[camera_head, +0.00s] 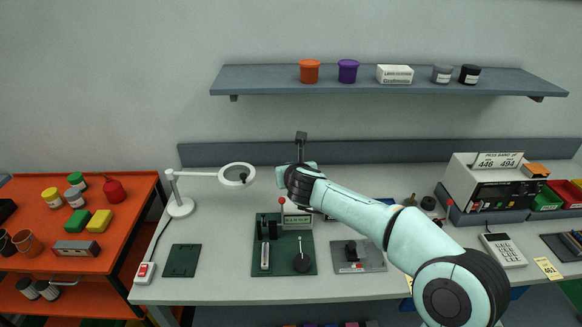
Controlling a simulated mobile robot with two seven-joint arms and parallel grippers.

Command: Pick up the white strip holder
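I cannot tell for sure which object is the white strip holder. A narrow pale strip-shaped piece (265,257) lies on the left part of a dark green mat (284,269). My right gripper (301,138) is raised above and behind the mat, over the back of the table, apart from both pieces. It is small and seen edge-on, so its opening is unclear. My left gripper is out of view.
A grey plate with a black block (357,256) is to the right. A magnifier lamp (180,206) stands left. An empty green pad (182,260) lies near the front left.

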